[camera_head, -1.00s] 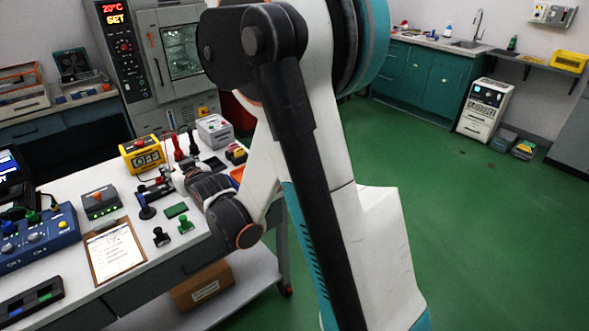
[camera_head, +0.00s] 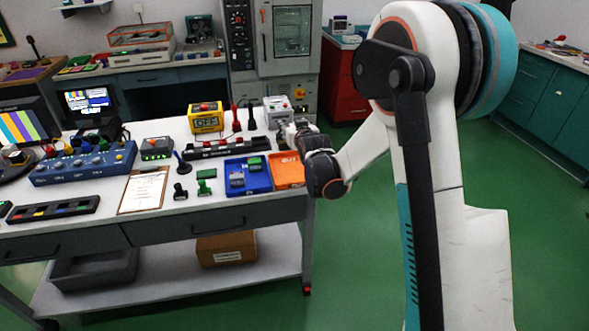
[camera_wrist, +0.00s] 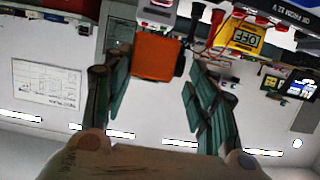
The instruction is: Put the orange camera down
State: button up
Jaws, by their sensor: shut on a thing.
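An orange boxy thing (camera_wrist: 152,57), which looks like the orange camera, shows between my fingertips in the wrist view, with a dark round part on its right side. My gripper (camera_wrist: 157,68) is shut on it. In the head view my gripper (camera_head: 300,130) is at the right end of the white workbench (camera_head: 105,205), beyond the orange OUT tray (camera_head: 288,171). The orange camera cannot be made out there, behind my wrist. How high it is above the bench cannot be told.
A yellow OFF box (camera_head: 206,118), red and black probes, and a grey box (camera_head: 277,108) stand behind. A clipboard (camera_head: 144,190) and blue instrument (camera_head: 85,165) are left. Green floor is clear right of the bench.

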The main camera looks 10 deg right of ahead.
notch_tip(320, 180, down, 15)
jog(key=b, duration=0.5)
jog(key=shift+r, duration=0.25)
jog(key=o, duration=1.1)
